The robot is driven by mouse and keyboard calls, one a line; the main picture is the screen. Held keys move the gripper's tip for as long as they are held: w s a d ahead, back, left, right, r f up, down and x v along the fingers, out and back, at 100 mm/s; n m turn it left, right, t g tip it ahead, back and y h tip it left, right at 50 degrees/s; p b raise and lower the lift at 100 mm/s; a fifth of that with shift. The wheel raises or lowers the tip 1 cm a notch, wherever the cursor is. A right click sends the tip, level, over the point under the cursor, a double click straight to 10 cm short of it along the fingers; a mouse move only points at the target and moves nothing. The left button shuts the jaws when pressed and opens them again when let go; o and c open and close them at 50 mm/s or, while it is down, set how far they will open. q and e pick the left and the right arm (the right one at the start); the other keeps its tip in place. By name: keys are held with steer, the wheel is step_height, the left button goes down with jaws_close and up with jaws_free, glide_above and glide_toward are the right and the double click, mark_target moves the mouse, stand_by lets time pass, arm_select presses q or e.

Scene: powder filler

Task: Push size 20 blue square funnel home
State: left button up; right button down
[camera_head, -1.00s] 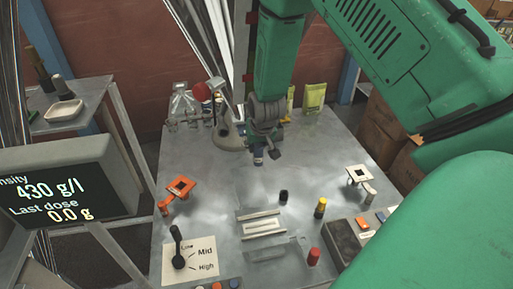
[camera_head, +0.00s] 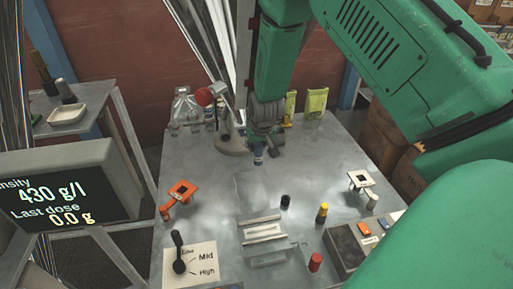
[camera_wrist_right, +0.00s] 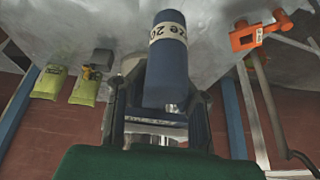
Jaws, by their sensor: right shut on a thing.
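My right gripper (camera_head: 263,150) hangs over the back middle of the metal table. In the right wrist view, this gripper (camera_wrist_right: 160,105) is shut on a dark blue cylinder (camera_wrist_right: 168,62) with a white band that reads partly "ize 20". This is the visible part of the size 20 blue square funnel; its square plate cannot be made out. In the head view only a small blue end (camera_head: 258,160) shows below the fingers. My left gripper is not in view.
An orange square frame (camera_head: 184,186) stands at the table's left, a white one (camera_head: 362,178) at the right. Black (camera_head: 285,200), yellow (camera_head: 322,213) and red (camera_head: 315,262) cylinders stand nearer. A lever board (camera_head: 203,262) is front left. A display (camera_head: 60,195) reads 430 g/l and 0.0 g.

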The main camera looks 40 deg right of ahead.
steer(key=shift+w+d, duration=0.15)
steer(key=shift+w, duration=0.05)
steer(key=shift+w+d, duration=0.15)
steer(key=shift+w, duration=0.15)
steer(key=shift+w+d, duration=0.25)
steer(key=shift+w, duration=0.2)
steer(key=c, duration=1.4)
jaws_free()
